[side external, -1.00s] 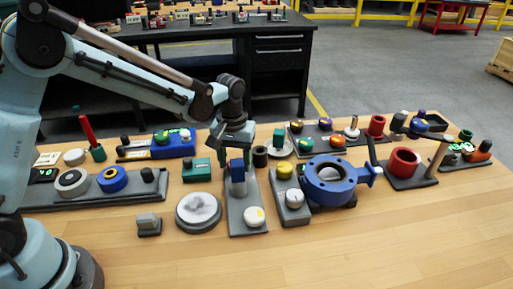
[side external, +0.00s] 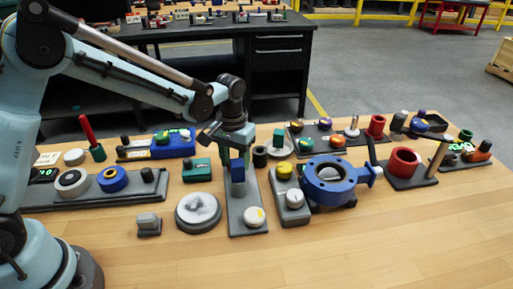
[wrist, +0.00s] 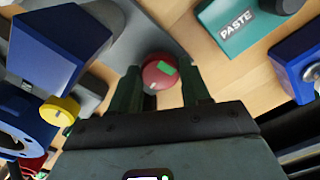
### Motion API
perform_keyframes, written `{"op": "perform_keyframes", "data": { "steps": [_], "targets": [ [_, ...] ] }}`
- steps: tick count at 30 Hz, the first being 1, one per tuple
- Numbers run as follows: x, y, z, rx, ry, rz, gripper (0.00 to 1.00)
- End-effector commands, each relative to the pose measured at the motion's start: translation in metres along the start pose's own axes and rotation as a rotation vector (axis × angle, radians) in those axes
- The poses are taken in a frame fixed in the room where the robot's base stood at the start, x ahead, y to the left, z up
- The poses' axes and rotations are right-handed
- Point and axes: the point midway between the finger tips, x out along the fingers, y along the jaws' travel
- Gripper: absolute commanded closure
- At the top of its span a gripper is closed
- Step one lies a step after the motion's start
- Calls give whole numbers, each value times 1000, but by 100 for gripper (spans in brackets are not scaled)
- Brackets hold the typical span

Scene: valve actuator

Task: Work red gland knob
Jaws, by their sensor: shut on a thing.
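The red gland knob (wrist: 162,72) shows in the wrist view as a round red cap with a green patch and a small white mark. My gripper (wrist: 163,88) has one dark green finger on each side of it and is shut on it. In the side view my gripper (side external: 236,150) points down over the far part of a narrow grey plate (side external: 247,222), behind an upright blue block (side external: 238,172). The red knob is hidden there. A white round button (side external: 254,216) sits at the plate's near end.
A teal PASTE box (wrist: 238,28) and a blue box (wrist: 300,62) stand close right in the wrist view. A yellow knob (wrist: 59,111) and a blue valve body (wrist: 14,132) are at left. The table's front (side external: 330,255) is clear.

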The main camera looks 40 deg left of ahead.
Motion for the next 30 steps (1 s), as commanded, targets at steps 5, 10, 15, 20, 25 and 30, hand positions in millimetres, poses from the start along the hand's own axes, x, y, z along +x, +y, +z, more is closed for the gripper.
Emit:
{"op": "perform_keyframes", "data": {
  "steps": [5, 10, 15, 20, 25, 30],
  "targets": [
    [0, 0, 0, -2, 0, 0, 35],
    [0, 0, 0, -2, 0, 0, 28],
    [-1, 0, 0, -3, 0, 0, 28],
    [-13, 0, 0, -3, 1, 0, 28],
    [-43, 0, 0, -3, 0, 0, 28],
    [-77, 0, 0, -2, 0, 0, 28]
  ]
}}
